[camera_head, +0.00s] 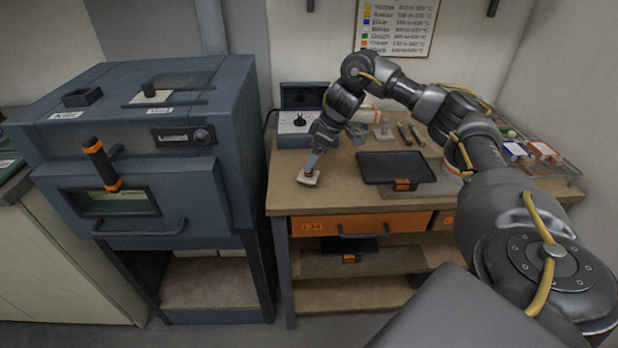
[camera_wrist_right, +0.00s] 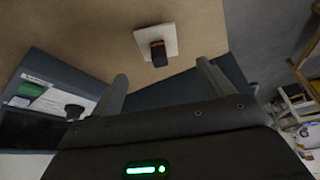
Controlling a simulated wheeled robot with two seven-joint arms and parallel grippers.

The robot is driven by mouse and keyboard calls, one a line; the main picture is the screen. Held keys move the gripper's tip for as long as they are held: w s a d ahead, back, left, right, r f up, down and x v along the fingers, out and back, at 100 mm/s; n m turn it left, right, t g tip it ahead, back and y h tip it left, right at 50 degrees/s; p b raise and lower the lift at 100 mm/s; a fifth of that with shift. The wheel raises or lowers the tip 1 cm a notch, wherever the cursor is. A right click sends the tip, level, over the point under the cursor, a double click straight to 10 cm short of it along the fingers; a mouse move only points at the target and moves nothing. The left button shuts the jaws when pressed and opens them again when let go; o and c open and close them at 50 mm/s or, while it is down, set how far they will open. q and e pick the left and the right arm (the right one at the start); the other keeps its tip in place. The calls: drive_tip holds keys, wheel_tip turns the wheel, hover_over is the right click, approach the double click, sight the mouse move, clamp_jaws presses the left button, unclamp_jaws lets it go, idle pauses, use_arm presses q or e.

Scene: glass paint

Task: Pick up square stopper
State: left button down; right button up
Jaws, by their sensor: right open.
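The square stopper, a pale square plate with an orange and black knob, lies on the workbench near its left front corner (camera_head: 307,179). It also shows in the right wrist view at the top middle (camera_wrist_right: 168,34). My right gripper (camera_head: 312,163) reaches down to it, with its tips close to the knob in the head view. In the right wrist view its two fingers are spread wide and empty (camera_wrist_right: 162,82), and the stopper lies beyond their tips. My left gripper is not in view.
A blue-grey kiln (camera_head: 130,135) stands left of the workbench (camera_head: 285,205), across a narrow gap. A dark tray (camera_head: 392,166) lies to the right of the stopper. A control box (camera_head: 293,124) stands behind it. The wood right around the stopper is clear.

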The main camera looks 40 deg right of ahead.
sight(307, 175)
drive_tip(key=shift+w+a+f, duration=0.2)
drive_tip(key=shift+w+f, duration=0.15)
drive_tip(key=shift+f, duration=0.2)
drive_tip(key=shift+w+f, duration=0.1)
drive_tip(key=shift+f, duration=0.25)
drive_tip(key=shift+f+p, duration=0.3)
drive_tip(key=p+x, duration=0.1)
drive_tip(key=x, duration=0.2)
drive_tip(key=shift+a+f, duration=0.2)
drive_tip(key=shift+f, duration=0.1)
drive_tip(key=shift+w+f, duration=0.15)
drive_tip(key=shift+f, duration=0.25)
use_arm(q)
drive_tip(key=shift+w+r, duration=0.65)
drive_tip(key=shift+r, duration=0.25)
